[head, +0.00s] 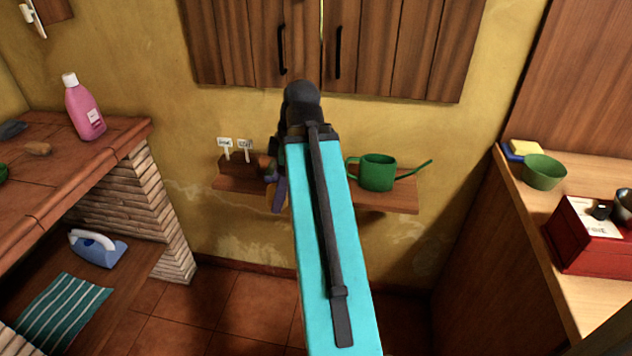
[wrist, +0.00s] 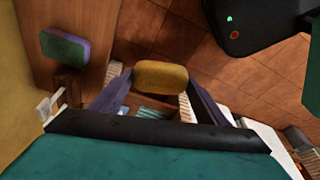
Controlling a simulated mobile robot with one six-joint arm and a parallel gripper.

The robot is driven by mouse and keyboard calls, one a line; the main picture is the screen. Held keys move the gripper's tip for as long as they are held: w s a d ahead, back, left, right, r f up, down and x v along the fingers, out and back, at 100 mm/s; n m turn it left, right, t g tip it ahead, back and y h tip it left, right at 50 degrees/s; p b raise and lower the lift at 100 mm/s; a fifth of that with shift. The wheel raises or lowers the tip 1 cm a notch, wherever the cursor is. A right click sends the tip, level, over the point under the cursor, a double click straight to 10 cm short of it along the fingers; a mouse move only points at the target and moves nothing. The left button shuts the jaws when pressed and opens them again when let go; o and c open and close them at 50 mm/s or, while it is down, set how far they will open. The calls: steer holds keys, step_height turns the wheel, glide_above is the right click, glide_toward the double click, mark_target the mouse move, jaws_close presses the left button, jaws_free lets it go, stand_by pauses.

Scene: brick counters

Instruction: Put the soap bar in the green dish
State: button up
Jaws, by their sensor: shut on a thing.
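My gripper (head: 277,198) is in front of the wall shelf, at its left part. In the wrist view my gripper (wrist: 158,82) has its two purple fingers shut on a mustard-yellow bar, the soap bar (wrist: 160,75). A bit of the soap bar (head: 272,201) shows in the head view, mostly hidden by the fingers. A green bowl-like dish (head: 543,172) stands on the right counter and looks empty. Another green thing (head: 2,173) is cut off at the left edge, on the left counter; I cannot tell what it is.
The shelf (head: 395,202) holds a green watering can (head: 378,173) and a labelled brown planter (head: 237,168). A green-and-purple sponge (wrist: 65,47) is also there. A yellow-and-blue block (head: 525,151) and red box (head: 590,240) flank the dish. A pink bottle (head: 84,107) stands left.

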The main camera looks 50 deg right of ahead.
steer(key=s+d+f+m+b, duration=0.2)
steer(key=s+d+m+b, duration=0.1)
steer(key=s+d, duration=0.6)
steer(key=shift+d+t+h, duration=0.3)
steer(key=shift+d+t, duration=0.1)
steer(key=shift+d, duration=0.45)
steer(key=shift+w+d+r+p, duration=0.2)
steer(key=shift+w+d+p, duration=0.1)
steer(key=shift+p, duration=0.9)
steer(key=w+d+p, duration=0.1)
steer(key=p, duration=0.8)
steer(key=shift+w+d+f, duration=0.1)
steer(key=shift+w+f, duration=0.05)
steer(key=shift+w, duration=0.05)
steer(key=p, duration=0.2)
steer(key=shift+w+d+p, duration=0.35)
steer(key=shift+d, duration=0.05)
steer(key=shift+w+d+p, duration=0.2)
steer(key=shift+w+p, duration=0.05)
steer(key=shift+p, duration=0.75)
steer(key=p, duration=0.4)
steer(key=shift+w+d+f, duration=0.15)
steer(key=shift+w+d, duration=0.2)
